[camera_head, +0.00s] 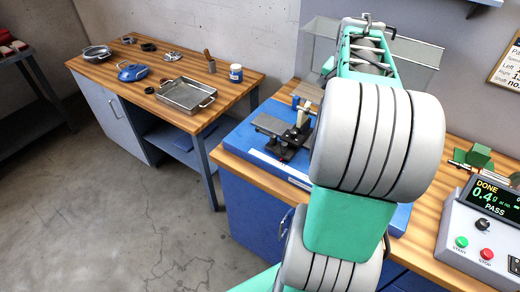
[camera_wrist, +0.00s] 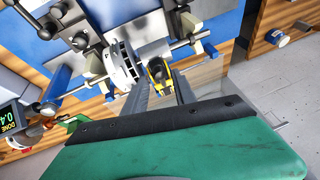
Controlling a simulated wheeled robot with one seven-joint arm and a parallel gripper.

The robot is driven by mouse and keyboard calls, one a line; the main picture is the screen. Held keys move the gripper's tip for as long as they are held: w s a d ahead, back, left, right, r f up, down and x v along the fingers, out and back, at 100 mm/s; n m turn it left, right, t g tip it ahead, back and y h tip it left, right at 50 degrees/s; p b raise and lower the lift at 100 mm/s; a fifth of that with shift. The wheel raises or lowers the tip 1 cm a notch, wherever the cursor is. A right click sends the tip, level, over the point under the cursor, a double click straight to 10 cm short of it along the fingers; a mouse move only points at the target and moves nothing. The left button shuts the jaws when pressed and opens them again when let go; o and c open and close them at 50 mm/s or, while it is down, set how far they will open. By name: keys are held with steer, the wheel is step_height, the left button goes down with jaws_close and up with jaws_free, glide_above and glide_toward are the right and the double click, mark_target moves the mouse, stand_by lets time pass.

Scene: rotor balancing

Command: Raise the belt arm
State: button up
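In the wrist view, a yellow-and-black part (camera_wrist: 158,72), perhaps the end of the belt arm, shows between the tips of my gripper (camera_wrist: 161,80). The two dark fingers stand apart on either side of it. I cannot tell whether they touch it. A silver slotted rotor disc (camera_wrist: 123,66) on a shaft is just left of the fingers, over the blue machine base (camera_wrist: 110,18). In the head view my arm hides my gripper and most of the balancing machine. Part of the machine's blue base (camera_head: 235,142) shows on the bench to the left of my arm.
A control box (camera_head: 482,225) reading DONE, 0.4 and PASS stands at the right of the bench. A green part (camera_head: 473,157) lies behind it. A clear guard (camera_head: 418,52) is behind my arm. A side table (camera_head: 150,60) at left holds a metal tray (camera_head: 186,95).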

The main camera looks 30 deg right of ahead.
steer(key=w+a+v, duration=0.1)
steer(key=v, duration=0.6)
steer(key=s+a+f+n+y, duration=0.1)
steer(key=a+f+n, duration=0.1)
steer(key=a, duration=0.7)
steer(key=s+a+f+n, duration=0.1)
steer(key=a+n, duration=0.3)
steer(key=a, duration=0.5)
steer(key=s+a+f+n+t+y, duration=0.1)
steer(key=a+f+n, duration=0.3)
steer(key=a, duration=0.5)
steer(key=shift+y+p, duration=0.3)
steer(key=shift+p, duration=0.05)
